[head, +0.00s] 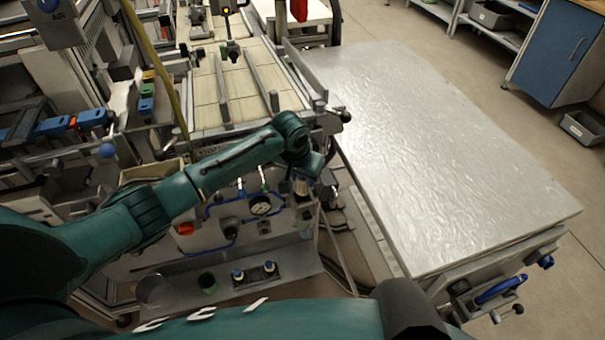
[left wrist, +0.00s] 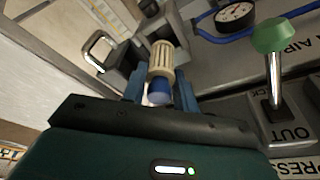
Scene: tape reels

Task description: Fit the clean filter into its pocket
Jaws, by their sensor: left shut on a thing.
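My left gripper (left wrist: 160,88) is shut on the clean filter, a beige ribbed cartridge (left wrist: 163,58) with a blue end (left wrist: 159,92) between the fingers. In the left wrist view the ribbed end points away from the gripper, towards grey fittings on the panel. In the head view my left gripper (head: 308,184) is at the right end of the valve panel, and the wrist largely hides the filter. I cannot make out the pocket clearly, nor whether the filter touches anything. My right gripper is out of view.
A gauge (head: 260,205) and blue pipes are on the panel. A green-knobbed lever (left wrist: 272,40) and a metal latch (left wrist: 99,50) are near the gripper. The metal table (head: 440,150) is bare.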

